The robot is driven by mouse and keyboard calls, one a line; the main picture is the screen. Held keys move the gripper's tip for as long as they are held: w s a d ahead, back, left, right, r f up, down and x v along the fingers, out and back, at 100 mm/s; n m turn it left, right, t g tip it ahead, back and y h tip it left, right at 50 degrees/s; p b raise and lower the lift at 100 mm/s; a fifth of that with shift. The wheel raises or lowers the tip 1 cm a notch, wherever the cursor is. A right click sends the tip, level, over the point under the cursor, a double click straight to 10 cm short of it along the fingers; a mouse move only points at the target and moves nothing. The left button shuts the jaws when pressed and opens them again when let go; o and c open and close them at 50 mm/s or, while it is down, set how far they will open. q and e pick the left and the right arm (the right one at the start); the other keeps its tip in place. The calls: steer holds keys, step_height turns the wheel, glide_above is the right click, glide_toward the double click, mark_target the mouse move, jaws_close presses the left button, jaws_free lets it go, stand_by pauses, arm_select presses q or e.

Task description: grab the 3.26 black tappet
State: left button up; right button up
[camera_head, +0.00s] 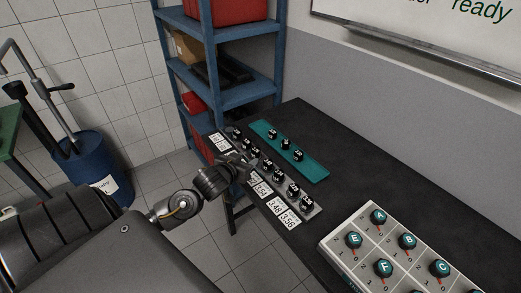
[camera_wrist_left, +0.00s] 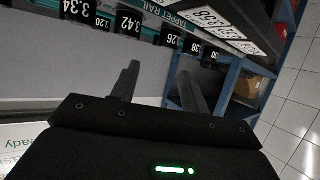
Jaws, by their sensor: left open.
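The black 3.26 tappet (camera_wrist_left: 172,37) shows in the left wrist view as a small dark block with white digits, ahead of my fingertips. Its leading digit is partly hard to read. It stands in a row with other numbered black tappets, such as 3.42 (camera_wrist_left: 128,20). My left gripper (camera_wrist_left: 160,82) is open, with nothing between its fingers, and apart from the tappet. In the head view my left gripper (camera_head: 240,165) is over the near edge of the grey tappet row (camera_head: 312,209); the numbers on the tappets are too small to read there.
A teal strip (camera_head: 318,172) with several black tappets lies behind the row on the dark table (camera_head: 370,190). White number cards (camera_head: 275,206) line the near edge. A lettered tray (camera_head: 350,215) stands front right. A blue shelf (camera_head: 245,95) rises behind the table's left end.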

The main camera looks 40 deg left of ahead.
mark_target(255, 152)
arm_select(q)
steer(key=shift+w+a+f+p, duration=0.15)
steer(key=shift+w+a+f, duration=0.15)
steer(key=shift+w, duration=0.25)
steer(key=shift+w+a+f+p, duration=0.2)
steer(key=shift+w+a, duration=0.2)
steer(key=shift+w, duration=0.15)
steer(key=shift+x, duration=1)
steer(key=shift+w+f, duration=0.1)
steer(key=shift+f, duration=0.05)
steer(key=shift+w, duration=0.15)
steer(key=shift+f+p+x, duration=0.25)
steer(key=shift+p+x, duration=0.55)
steer(key=shift+x, duration=1.6)
steer(key=shift+a, duration=0.15)
arm_select(e)
steer(key=s+r, duration=0.2)
steer(key=s, duration=0.1)
steer(key=shift+a+r, duration=0.1)
arm_select(q)
steer(key=shift+c, duration=0.3)
steer(key=c, duration=0.7)
arm_select(e)
steer(key=shift+w, duration=0.15)
